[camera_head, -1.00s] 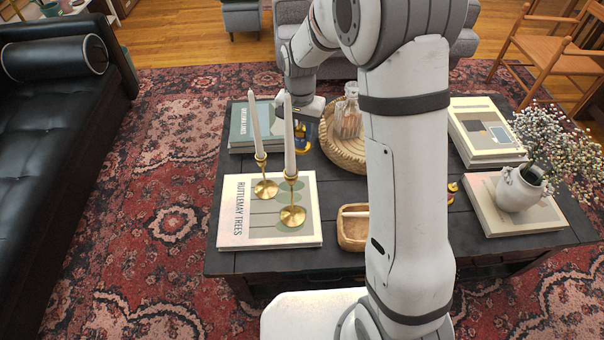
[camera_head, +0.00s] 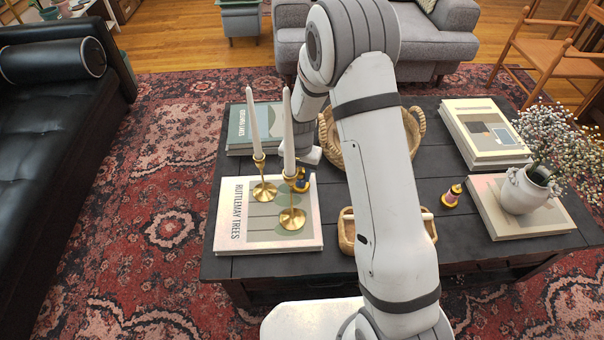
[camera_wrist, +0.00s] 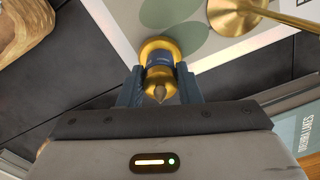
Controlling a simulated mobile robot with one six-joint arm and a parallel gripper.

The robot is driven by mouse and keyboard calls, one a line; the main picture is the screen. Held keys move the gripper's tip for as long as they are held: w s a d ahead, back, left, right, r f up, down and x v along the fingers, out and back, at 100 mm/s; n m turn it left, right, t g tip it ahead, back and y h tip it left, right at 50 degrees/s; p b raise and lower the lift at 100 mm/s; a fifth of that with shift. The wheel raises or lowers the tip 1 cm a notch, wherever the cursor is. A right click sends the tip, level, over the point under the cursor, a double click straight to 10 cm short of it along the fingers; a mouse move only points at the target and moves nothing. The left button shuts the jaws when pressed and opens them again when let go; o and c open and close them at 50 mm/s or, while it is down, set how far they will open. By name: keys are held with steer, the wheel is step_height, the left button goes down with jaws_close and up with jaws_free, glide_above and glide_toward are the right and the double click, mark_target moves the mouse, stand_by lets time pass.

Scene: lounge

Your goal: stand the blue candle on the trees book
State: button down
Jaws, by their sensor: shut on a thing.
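The trees book (camera_head: 268,245), with pale cover and green ovals, lies flat at the table's front left. Its edge also shows in the wrist view (camera_wrist: 108,18). My gripper (camera_wrist: 160,88) is shut on the blue candle (camera_wrist: 159,60), a short blue body with gold ends and a dark wick tip. In the head view the candle (camera_head: 303,184) is by the book's back right corner, partly hidden behind a candlestick. In the wrist view its gold end overlaps the book's edge; I cannot tell whether it touches.
Two gold candlesticks (camera_head: 292,218) with tall white candles stand on the trees book, close to my gripper. A lakes book (camera_head: 250,130) lies behind. A wooden tray (camera_head: 347,232), a basket (camera_head: 412,130) and a dark red candle (camera_head: 453,195) are to the right.

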steer(key=shift+f, duration=0.1)
steer(key=shift+f, duration=0.15)
steer(key=c, duration=1)
jaws_free()
steer(key=shift+c, duration=0.2)
step_height(320, 180, up, 12)
steer(key=p, duration=0.2)
steer(key=shift+r+p, duration=0.25)
steer(key=shift+p, duration=0.05)
